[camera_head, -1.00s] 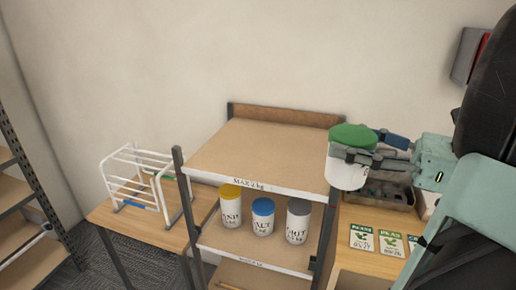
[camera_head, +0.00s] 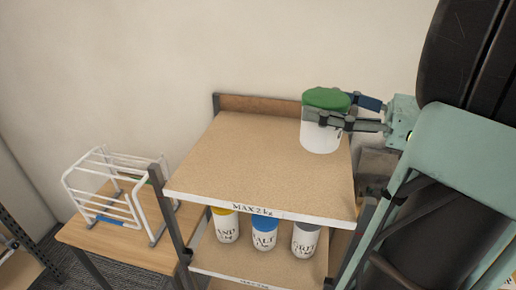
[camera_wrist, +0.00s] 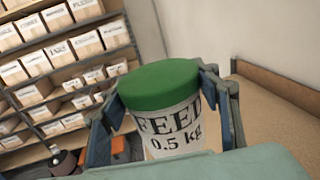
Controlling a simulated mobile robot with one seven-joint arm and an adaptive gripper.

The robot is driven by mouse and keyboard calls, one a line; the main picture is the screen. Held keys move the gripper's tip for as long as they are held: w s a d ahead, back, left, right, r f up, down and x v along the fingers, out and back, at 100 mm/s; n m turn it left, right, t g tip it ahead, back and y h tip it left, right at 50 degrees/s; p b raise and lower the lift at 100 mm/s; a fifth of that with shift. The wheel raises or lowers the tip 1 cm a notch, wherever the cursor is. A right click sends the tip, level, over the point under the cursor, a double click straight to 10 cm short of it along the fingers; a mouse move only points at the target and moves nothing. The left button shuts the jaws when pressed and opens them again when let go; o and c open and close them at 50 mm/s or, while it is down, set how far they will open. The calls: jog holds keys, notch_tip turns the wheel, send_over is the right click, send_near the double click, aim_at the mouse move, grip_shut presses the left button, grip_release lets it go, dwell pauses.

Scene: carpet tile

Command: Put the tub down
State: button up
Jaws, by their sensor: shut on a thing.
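The tub (camera_head: 320,138) is white with a green lid. In the wrist view the tub (camera_wrist: 170,128) reads "FEED 0.5 kg". My gripper (camera_head: 325,112) is shut on it from the right, and its fingers show on both sides of the tub in the wrist view (camera_wrist: 165,95). The tub is upright over the right back part of the top shelf (camera_head: 250,165), which is marked "MAX 2 kg". I cannot tell whether its base touches the board.
The top shelf is otherwise bare, with a brown back ledge (camera_head: 260,106). Yellow-, blue- and grey-lidded tubs stand on the shelf below (camera_head: 264,235). A white wire rack (camera_head: 115,190) is on a table at left. The wrist view shows shelves of boxes (camera_wrist: 60,60).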

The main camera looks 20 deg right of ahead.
jog(key=w+a+f, duration=0.2)
jog(key=w+f, duration=0.2)
jog(key=w+a+f+p, duration=0.1)
jog(key=w+a+f, duration=0.1)
jog(key=w+f, duration=0.2)
jog(key=w+a+f, duration=0.2)
jog(key=w+f, duration=0.1)
jog(key=f, duration=0.1)
jog(key=shift+w+a, duration=0.15)
jog(key=shift+w, duration=0.25)
jog(key=shift+f, duration=0.35)
jog(key=shift+f, duration=0.2)
jog(key=o, duration=1.6)
jog(key=shift+s, duration=0.1)
